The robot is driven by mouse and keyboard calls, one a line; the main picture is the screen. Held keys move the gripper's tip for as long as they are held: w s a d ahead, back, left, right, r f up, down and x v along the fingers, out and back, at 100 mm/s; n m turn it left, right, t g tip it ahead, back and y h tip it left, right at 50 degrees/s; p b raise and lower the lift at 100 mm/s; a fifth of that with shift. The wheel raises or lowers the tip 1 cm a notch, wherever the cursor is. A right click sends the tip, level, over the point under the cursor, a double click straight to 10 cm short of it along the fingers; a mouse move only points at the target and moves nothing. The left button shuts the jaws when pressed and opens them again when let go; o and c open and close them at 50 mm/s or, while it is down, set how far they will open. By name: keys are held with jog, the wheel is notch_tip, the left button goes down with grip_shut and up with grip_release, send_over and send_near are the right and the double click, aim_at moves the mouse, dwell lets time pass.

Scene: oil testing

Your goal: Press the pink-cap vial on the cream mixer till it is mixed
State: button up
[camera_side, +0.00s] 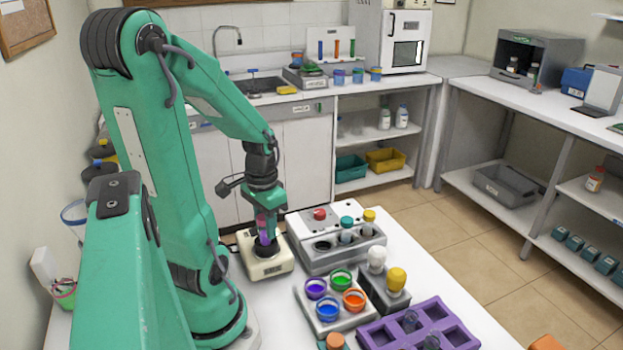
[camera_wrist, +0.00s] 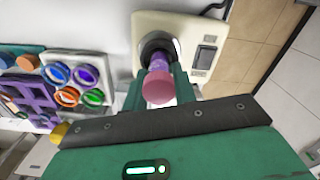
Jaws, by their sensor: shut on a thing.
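The pink-cap vial (camera_side: 264,236) stands over the black cup of the cream mixer (camera_side: 266,268) in the side view, with purple showing in its body. My gripper (camera_side: 263,222) is shut on the vial from above. In the wrist view the pink cap (camera_wrist: 158,88) faces the camera between my gripper's green fingers (camera_wrist: 158,92). The vial's lower end meets the dark cup of the cream mixer (camera_wrist: 202,30); the fingers and cap hide part of it. I cannot tell how hard it presses or how well the contents are mixed.
A grey rack (camera_side: 345,257) with a red button and capped vials stands right of the mixer. A tray of coloured pots (camera_side: 345,322), a dark block with white and yellow knobs (camera_side: 384,296) and a purple rack (camera_side: 465,338) fill the front. The table's right edge is near.

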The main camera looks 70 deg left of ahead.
jog(key=shift+r, duration=3)
jog(key=shift+w, duration=0.15)
jog(key=w+d+r+m, duration=0.1)
jog(key=w+d, duration=0.1)
jog(key=w, duration=0.5)
jog(key=w+d+r+m, duration=0.1)
jog(key=w+d+r, duration=0.15)
jog(key=w, duration=0.45)
jog(key=w+d+m, duration=0.1)
jog(key=w+d, duration=0.9)
jog(key=d, duration=0.1)
jog(key=shift+d+f+m, duration=0.3)
jog(key=shift+d+m, duration=0.05)
jog(key=shift+m, duration=0.05)
jog(key=shift+a, duration=0.15)
